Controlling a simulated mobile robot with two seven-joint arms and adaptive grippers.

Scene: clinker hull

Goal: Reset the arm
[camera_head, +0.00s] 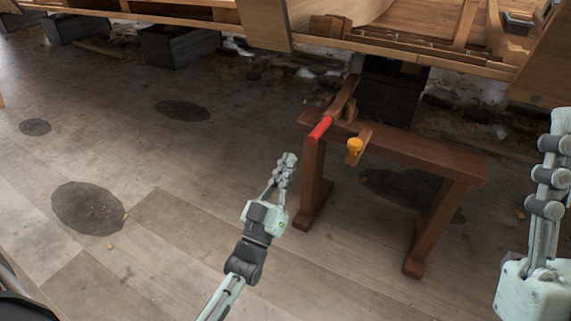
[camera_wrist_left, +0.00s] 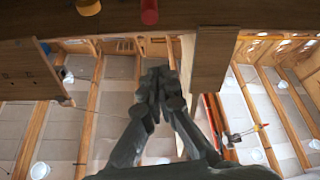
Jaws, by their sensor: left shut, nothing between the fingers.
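My left gripper (camera_head: 287,162) is shut and empty, in front of the left end of a dark wooden bench, over the floor in the head view. Its closed fingers also show in the left wrist view (camera_wrist_left: 160,82). My right gripper (camera_head: 556,160) stands at the right edge of the head view, partly cut off. I cannot tell whether its fingers are apart.
The wooden bench (camera_head: 420,150) bears a tool with a red handle (camera_head: 321,128) and a yellow knob (camera_head: 355,146). The wooden hull (camera_head: 190,20) runs along the back on dark blocks (camera_head: 180,46). The plank floor (camera_head: 130,150) at left is clear, with dark round patches.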

